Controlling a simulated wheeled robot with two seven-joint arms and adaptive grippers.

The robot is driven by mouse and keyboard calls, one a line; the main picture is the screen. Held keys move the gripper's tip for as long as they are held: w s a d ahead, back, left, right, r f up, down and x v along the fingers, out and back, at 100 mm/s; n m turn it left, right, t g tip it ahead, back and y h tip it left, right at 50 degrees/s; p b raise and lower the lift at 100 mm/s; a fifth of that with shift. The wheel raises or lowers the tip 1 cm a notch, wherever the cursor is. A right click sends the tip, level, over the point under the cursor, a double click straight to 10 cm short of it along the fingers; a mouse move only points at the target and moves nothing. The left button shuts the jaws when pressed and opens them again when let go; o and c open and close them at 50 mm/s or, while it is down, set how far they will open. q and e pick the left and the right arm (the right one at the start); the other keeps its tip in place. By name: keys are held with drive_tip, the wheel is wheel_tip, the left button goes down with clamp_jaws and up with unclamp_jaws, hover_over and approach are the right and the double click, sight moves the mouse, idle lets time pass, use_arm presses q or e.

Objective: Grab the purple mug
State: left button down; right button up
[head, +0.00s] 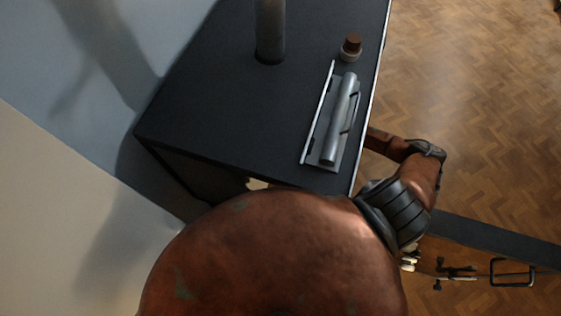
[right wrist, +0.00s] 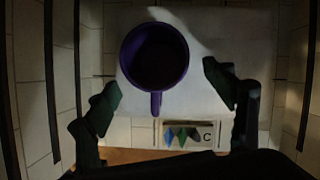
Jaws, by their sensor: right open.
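The purple mug (right wrist: 155,58) shows in the right wrist view with its dark round mouth toward the camera. Its handle (right wrist: 156,103) points to the bottom of the picture. A pale slab (right wrist: 205,105) lies behind it. My right gripper (right wrist: 163,90) is open, one dark finger at the left of the mug and one at the right. Gaps show between the fingers and the mug, and nothing is held. In the head view the mug and the right gripper are hidden. My left gripper is not in view.
Brick-lined walls (right wrist: 30,95) stand close around in the right wrist view. A card (right wrist: 188,136) with coloured diamonds and a "C" sits below the slab. In the head view a dark cabinet top (head: 225,100) carries a pipe (head: 270,30), a metal handle (head: 339,118) and a brown-topped jar (head: 351,47).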

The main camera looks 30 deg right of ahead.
drive_tip(key=shift+w+a+f, duration=0.1)
drive_tip(key=shift+w+a, duration=0.15)
drive_tip(key=shift+a, duration=0.2)
drive_tip(key=p+x, duration=0.1)
drive_tip(key=x, duration=0.3)
drive_tip(key=shift+w+f, duration=0.1)
drive_tip(key=shift+f, duration=0.25)
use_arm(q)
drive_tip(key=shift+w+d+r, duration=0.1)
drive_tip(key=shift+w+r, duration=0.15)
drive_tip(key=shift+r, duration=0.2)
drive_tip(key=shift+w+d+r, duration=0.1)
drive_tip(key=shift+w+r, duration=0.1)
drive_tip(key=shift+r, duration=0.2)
use_arm(e)
drive_tip(key=shift+c, duration=0.4)
drive_tip(key=c, duration=1.4)
